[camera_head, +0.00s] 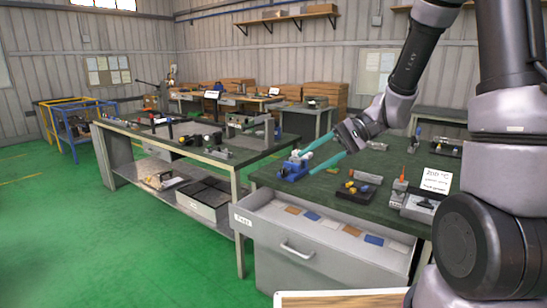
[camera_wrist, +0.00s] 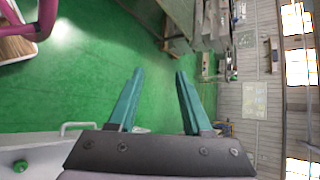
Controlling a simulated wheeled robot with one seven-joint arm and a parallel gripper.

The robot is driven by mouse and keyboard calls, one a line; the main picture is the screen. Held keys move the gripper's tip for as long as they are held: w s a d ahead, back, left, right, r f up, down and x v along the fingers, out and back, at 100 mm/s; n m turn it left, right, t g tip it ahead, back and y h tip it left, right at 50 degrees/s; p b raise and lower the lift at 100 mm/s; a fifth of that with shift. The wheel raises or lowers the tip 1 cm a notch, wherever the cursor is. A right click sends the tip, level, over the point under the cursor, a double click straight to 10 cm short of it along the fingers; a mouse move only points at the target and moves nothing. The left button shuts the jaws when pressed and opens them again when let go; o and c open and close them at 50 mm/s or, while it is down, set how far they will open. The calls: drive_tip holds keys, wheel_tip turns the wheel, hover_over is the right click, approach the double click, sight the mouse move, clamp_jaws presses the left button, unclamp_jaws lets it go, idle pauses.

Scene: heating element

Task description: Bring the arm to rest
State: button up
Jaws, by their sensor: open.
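My gripper (camera_head: 306,164) hangs in the air over the near green-topped workbench (camera_head: 264,180) in the head view, its two teal fingers pointing left. In the wrist view my gripper (camera_wrist: 160,72) has its fingers spread apart, with nothing between them but the green floor behind. A blue device (camera_head: 293,170) stands on the bench close to the fingertips in the head view; whether they touch cannot be told. My arm comes in from the upper right and bends down to the gripper.
The bench's drawer (camera_head: 327,233) is pulled open and holds several coloured pieces. A dark tray (camera_head: 357,192) and a white temperature sign (camera_head: 437,181) are on the bench. Another workbench (camera_head: 150,142) with tools stands to the left. Green floor (camera_head: 95,235) is clear at the left.

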drive_tip(key=s+d+r+t+h, duration=0.4)
drive_tip(key=d+r+t+h, duration=0.1)
drive_tip(key=d+r, duration=0.2)
drive_tip(key=s+d+r+m+t+h, duration=0.1)
drive_tip(key=s+d+r+t+h, duration=0.3)
drive_tip(key=d+r, duration=0.4)
drive_tip(key=shift+s+t+h, duration=0.25)
drive_tip(key=shift+t+h, duration=0.15)
drive_tip(key=shift+h, duration=0.1)
